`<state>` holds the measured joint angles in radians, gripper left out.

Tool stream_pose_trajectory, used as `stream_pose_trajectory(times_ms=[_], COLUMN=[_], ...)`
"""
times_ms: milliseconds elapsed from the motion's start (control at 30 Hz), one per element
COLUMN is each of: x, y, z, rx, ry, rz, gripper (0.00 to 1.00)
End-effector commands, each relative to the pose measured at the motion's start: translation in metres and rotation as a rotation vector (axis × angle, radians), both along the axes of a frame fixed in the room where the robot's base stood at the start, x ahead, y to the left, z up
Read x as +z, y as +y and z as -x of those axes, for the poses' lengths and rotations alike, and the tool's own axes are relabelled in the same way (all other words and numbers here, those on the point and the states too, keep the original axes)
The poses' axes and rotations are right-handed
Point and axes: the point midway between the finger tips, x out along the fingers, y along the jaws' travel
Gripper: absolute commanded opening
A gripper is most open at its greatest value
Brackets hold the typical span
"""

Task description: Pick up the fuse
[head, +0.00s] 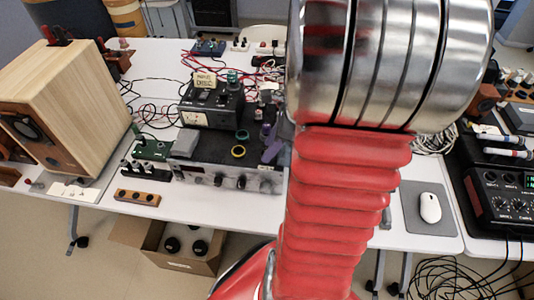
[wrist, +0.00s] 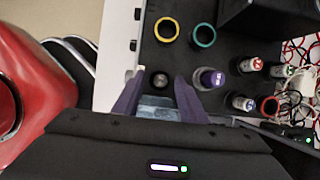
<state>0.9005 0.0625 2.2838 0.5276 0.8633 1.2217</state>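My gripper (wrist: 159,77) has purple fingers spread apart in the wrist view, low over the dark top of an equipment box (wrist: 145,45). A small dark round piece with a shiny end (wrist: 160,80) shows between the fingertips; it may be the fuse, but I cannot tell for certain. No finger visibly touches it. A purple capped cylinder (wrist: 210,79) stands just right of the right finger. In the head view one purple finger (head: 273,152) shows beside my red arm, which hides the rest of the gripper and the small round piece.
A yellow ring (wrist: 167,29) and a teal ring (wrist: 204,35) lie near the fingers. Several small capped cylinders (wrist: 250,65) stand to the right, with loose wires beyond. A wooden speaker (head: 70,100) stands at left, a mouse (head: 430,208) at right.

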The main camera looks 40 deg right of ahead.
Motion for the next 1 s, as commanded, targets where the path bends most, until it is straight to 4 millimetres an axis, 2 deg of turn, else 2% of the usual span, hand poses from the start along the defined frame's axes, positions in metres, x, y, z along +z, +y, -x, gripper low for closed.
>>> stream_pose_trajectory(times_ms=[133, 667, 1000], x=[0.0002, 0.0003, 0.0010], y=[-0.0001, -0.0001, -0.0004], z=[0.0000, 0.0000, 0.0000], rx=[0.000, 0.000, 0.000], ry=[0.000, 0.000, -0.001], rz=[0.000, 0.000, 0.001], gripper=[0.38, 0.01, 0.00])
